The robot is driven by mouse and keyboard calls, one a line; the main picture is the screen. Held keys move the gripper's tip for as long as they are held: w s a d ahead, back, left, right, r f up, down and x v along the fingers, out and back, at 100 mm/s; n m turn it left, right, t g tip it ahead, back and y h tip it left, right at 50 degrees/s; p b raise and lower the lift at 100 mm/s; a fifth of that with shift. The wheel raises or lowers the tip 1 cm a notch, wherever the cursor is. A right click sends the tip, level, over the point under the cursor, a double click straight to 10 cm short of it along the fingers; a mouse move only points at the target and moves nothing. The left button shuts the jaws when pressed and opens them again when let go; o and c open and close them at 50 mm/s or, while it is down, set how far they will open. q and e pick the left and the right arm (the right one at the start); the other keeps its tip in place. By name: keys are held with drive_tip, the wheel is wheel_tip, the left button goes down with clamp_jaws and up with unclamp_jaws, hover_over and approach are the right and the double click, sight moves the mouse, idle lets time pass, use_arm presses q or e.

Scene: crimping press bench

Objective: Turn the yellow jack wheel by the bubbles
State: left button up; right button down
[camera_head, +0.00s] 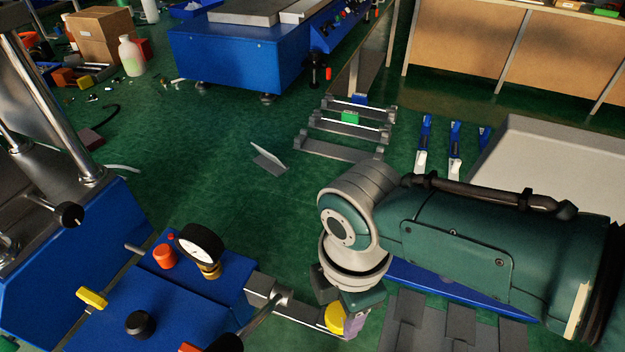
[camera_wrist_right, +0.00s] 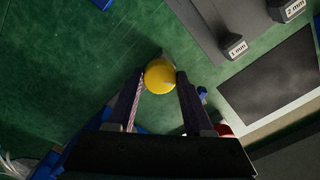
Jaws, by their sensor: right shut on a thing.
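The yellow jack wheel (camera_head: 335,319) is partly visible in the head view, low and right of centre, beneath my right wrist. It shows as a yellow disc (camera_wrist_right: 160,75) in the right wrist view. My right gripper (camera_head: 346,323) is shut on it, with one finger on each side. My right arm hides part of the wheel and the fingers in the head view. I cannot make out any level bubbles. My left gripper is not in view.
A blue unit with a pressure gauge (camera_head: 200,246), a red knob (camera_head: 164,256) and a yellow handle (camera_head: 91,298) stands left of my gripper. A metal lever (camera_head: 262,322) lies close by. Grey blocks marked in mm (camera_wrist_right: 236,46) are near the fingers. Green floor is open beyond.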

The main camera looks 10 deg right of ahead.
sight(342, 312)
drive_tip(key=shift+c, duration=1.5)
unclamp_jaws()
wheel_tip(342, 312, up, 10)
drive_tip(key=p, duration=0.5)
